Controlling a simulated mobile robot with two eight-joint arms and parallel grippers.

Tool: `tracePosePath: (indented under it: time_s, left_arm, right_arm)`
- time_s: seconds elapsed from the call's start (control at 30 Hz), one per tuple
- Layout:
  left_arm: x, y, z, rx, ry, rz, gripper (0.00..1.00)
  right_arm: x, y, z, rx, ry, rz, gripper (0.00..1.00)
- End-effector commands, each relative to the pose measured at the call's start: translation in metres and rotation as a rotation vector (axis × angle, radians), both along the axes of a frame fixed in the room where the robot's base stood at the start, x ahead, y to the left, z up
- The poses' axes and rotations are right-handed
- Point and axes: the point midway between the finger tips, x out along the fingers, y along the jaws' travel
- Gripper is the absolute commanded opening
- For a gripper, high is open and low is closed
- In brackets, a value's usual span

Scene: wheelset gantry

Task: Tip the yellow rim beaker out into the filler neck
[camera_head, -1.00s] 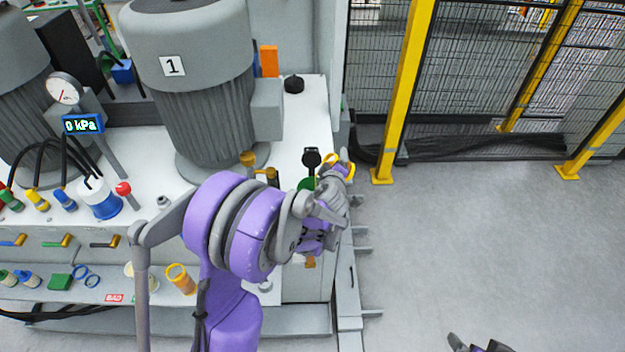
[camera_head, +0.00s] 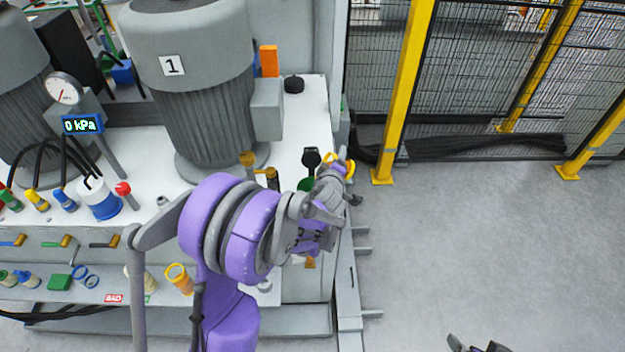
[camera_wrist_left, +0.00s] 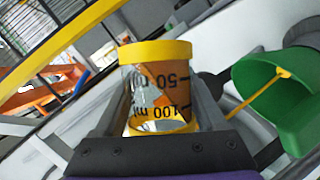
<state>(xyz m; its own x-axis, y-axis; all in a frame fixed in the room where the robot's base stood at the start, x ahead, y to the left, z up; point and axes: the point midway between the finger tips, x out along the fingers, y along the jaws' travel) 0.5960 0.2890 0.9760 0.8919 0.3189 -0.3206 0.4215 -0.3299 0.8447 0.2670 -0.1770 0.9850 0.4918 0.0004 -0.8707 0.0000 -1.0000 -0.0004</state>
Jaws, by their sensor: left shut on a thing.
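The yellow rim beaker (camera_wrist_left: 160,95) is clear, with yellow bands at both ends and black 50 and 100 marks that read upside down in the left wrist view. An amber-brown patch shows through its wall. My left gripper (camera_head: 338,182) is shut on it; in the head view only its yellow rim (camera_head: 346,168) shows clearly. The green filler neck (camera_wrist_left: 290,100), with a yellow strip inside its wide mouth, is right of the beaker and apart from it in the wrist view. In the head view the neck (camera_head: 306,184) is mostly hidden behind my gripper. My right gripper (camera_head: 478,346) is cut off at the bottom edge.
A black cap (camera_head: 311,157) stands up behind the neck. A large grey motor (camera_head: 190,90) marked 1 stands to the left. Another yellow-rimmed vessel (camera_head: 179,279) sits on the lower ledge. Floor to the right is open up to the yellow-posted fence (camera_head: 404,90).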

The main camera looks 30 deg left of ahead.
Motion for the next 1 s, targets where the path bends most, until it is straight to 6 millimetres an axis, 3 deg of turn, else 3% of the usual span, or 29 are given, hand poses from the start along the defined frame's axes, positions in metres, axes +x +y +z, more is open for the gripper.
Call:
tracePosePath:
  time_s: [1.0]
  left_arm:
    - [-0.0004, 0.0002, 0.0046, -0.087, -0.060, 0.000, 0.12]
  right_arm:
    - [-0.0026, 0.0000, -0.0052, 0.000, 0.005, 0.000, 1.00]
